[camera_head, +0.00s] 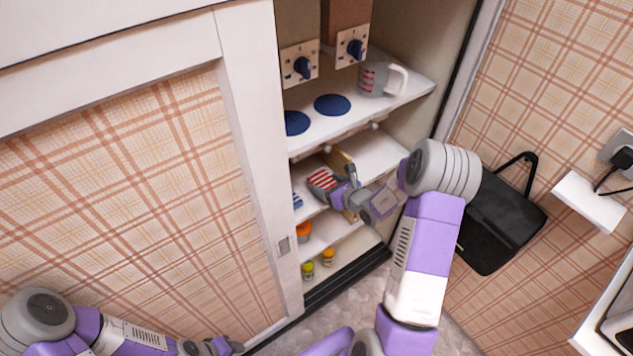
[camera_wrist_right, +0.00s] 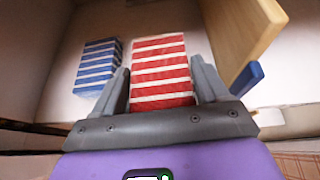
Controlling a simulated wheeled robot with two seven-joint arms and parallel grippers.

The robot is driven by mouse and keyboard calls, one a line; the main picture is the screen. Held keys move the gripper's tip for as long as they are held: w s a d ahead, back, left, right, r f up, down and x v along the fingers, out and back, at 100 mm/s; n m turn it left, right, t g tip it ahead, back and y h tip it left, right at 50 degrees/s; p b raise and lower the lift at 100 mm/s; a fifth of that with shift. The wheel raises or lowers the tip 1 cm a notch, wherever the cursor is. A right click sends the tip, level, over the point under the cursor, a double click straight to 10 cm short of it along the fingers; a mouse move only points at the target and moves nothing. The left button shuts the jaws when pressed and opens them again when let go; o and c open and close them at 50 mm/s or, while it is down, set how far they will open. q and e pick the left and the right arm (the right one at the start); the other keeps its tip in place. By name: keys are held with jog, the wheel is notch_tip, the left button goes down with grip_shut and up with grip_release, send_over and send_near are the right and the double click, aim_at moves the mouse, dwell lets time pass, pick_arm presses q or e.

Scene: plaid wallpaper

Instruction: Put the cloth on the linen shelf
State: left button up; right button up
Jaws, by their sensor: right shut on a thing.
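The red-and-white striped folded cloth (camera_head: 322,181) is between the fingers of my right gripper (camera_head: 340,187), inside the cupboard at the middle shelf level. The right wrist view shows this cloth (camera_wrist_right: 161,72) between both fingers of the gripper (camera_wrist_right: 162,85), which is shut on it. A blue-and-white striped folded cloth (camera_head: 297,200) lies on the shelf (camera_wrist_right: 62,98), left of the red one in the wrist view. Whether the red cloth touches the shelf is unclear. My left gripper (camera_head: 222,346) is at the bottom edge of the head view, its fingers too unclear to read.
A wooden divider (camera_wrist_right: 243,35) stands right of the red cloth, with a small blue item (camera_wrist_right: 246,78) beside it. The shelf above holds a mug (camera_head: 377,79) and blue discs (camera_head: 332,105). Jars (camera_head: 328,257) stand below. A black bag (camera_head: 500,220) hangs at right.

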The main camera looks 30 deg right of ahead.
aim_at(316, 173)
jog(key=w, duration=0.5)
jog(key=shift+w+a+b, duration=0.3)
jog(key=shift+w+a, duration=0.05)
jog(key=f, duration=0.2)
jog(key=f+b, duration=0.1)
jog(key=shift+w+f, duration=0.2)
jog(key=shift+f, duration=0.2)
jog(key=shift+r, duration=0.1)
jog(key=shift+b, duration=0.3)
jog(key=o, duration=0.6)
jog(key=shift+f, duration=0.2)
jog(key=o, duration=0.5)
jog(key=shift+c, duration=0.2)
jog(key=shift+r, duration=0.1)
